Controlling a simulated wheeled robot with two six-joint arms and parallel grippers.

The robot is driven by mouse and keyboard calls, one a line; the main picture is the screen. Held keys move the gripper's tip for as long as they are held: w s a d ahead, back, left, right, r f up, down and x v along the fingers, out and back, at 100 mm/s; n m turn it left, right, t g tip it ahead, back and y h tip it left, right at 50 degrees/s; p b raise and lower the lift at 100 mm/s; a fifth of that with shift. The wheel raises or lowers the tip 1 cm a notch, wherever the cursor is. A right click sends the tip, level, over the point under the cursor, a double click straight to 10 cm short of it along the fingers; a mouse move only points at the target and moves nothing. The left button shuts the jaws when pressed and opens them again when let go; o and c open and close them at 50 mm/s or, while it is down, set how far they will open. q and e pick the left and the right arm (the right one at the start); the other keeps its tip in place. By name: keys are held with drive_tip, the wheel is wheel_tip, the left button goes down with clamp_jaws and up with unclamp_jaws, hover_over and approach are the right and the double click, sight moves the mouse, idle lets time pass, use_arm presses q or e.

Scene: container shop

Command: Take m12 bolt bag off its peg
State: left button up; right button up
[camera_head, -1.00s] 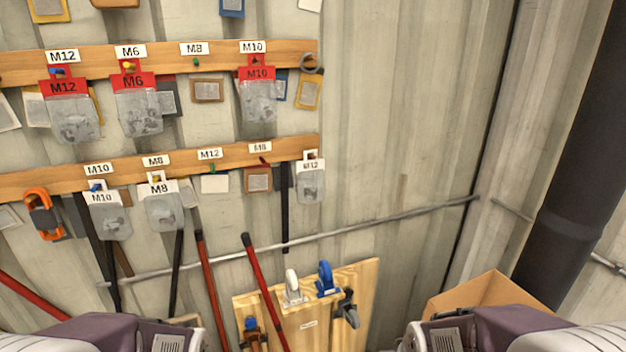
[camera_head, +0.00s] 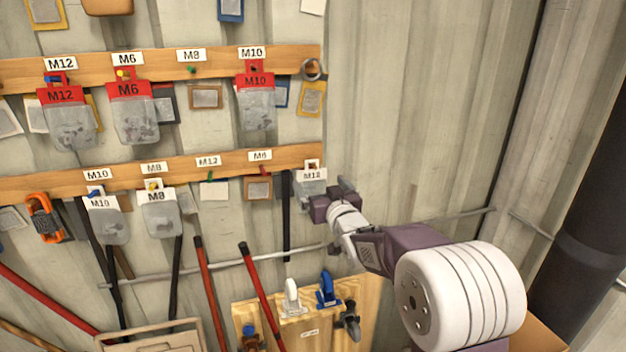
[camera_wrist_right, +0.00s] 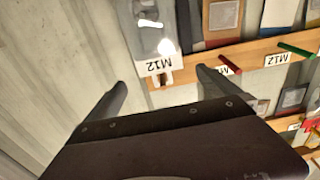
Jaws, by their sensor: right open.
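A clear bag with a white M12 header (camera_head: 312,175) hangs at the right end of the lower wooden rail, its lower part partly hidden by my right gripper. It shows upside down in the right wrist view (camera_wrist_right: 150,38). My right gripper (camera_head: 328,207) is in front of it, open and empty. In the wrist view its two fingers (camera_wrist_right: 163,84) stand apart, with the M12 header beyond and between them. Another M12 bag, with a red header (camera_head: 62,95), hangs at the left of the upper rail. My left gripper is out of view.
Red-header M6 (camera_head: 130,90) and M10 (camera_head: 256,80) bags hang on the upper rail. White-header M10 (camera_head: 103,204) and M8 (camera_head: 158,196) bags hang on the lower rail. Long-handled tools and a wooden board (camera_head: 370,290) are below. The wall right of the rails is clear.

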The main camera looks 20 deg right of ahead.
sight(312, 172)
drive_tip(key=w+p, duration=0.3)
drive_tip(key=w, duration=0.5)
drive_tip(key=shift+a+f, duration=0.1)
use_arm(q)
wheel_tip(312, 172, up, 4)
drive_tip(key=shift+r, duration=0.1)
use_arm(e)
drive_tip(key=shift+s, duration=0.15)
drive_tip(key=shift+c, duration=0.7)
drive_tip(key=c, duration=1.3)
drive_tip(key=shift+r, duration=0.35)
drive_tip(key=shift+s+b, duration=0.3)
drive_tip(key=shift+s, duration=0.1)
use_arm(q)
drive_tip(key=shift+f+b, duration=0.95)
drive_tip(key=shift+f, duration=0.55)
use_arm(e)
drive_tip(key=shift+s+r, duration=0.15)
drive_tip(key=shift+s, duration=0.75)
drive_tip(key=shift+s+r, duration=0.1)
drive_tip(key=shift+s, duration=0.8)
